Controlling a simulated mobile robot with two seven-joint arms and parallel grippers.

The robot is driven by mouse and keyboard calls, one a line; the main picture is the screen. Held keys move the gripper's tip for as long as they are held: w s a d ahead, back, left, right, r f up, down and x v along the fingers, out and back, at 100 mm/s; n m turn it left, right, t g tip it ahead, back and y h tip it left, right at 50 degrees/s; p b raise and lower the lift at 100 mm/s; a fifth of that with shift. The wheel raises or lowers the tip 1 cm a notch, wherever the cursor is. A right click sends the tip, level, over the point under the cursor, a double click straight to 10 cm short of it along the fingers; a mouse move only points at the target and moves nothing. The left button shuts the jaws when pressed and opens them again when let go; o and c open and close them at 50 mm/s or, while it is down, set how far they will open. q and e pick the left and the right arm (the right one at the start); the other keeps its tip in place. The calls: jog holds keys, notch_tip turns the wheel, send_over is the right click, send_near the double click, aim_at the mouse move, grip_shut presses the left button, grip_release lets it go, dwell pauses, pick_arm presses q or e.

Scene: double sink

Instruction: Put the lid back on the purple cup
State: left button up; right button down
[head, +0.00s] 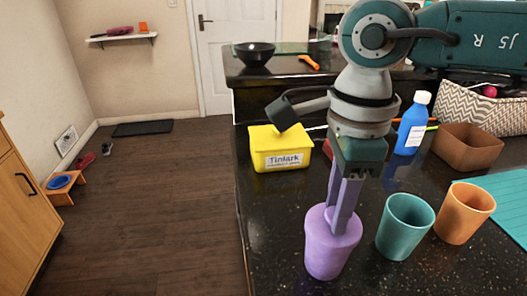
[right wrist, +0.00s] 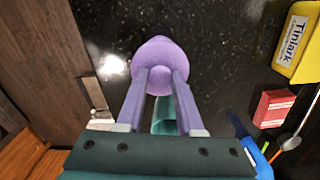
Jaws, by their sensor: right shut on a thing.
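The purple cup (head: 328,255) stands upright on the dark counter, near its left edge. My right gripper (head: 341,228) points down at the top of the cup, with its two fingers shut on the purple lid's knob. In the right wrist view the round purple lid (right wrist: 158,52) shows beyond the fingertips of the right gripper (right wrist: 159,76), with the knob between them. The lid is at the cup's mouth and hides the cup in that view. I cannot tell whether it is fully seated or slightly above the rim. My left gripper is not in view.
A teal cup (head: 404,228) and an orange cup (head: 463,214) stand close to the right of the purple cup. Behind are a yellow box (head: 279,143), a blue bottle (head: 412,126) and a brown bin (head: 467,148). Left of the counter edge is open floor.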

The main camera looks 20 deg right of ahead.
jog(key=shift+f, duration=0.15)
dwell(0.4)
jog(key=shift+b, duration=0.4)
dwell(0.4)
dwell(0.3)
grip_release()
dwell(0.5)
jog(key=shift+r+p, duration=1.1)
jog(key=shift+r, duration=0.35)
jog(key=shift+r+p, duration=1.5)
jog(key=shift+r, duration=0.6)
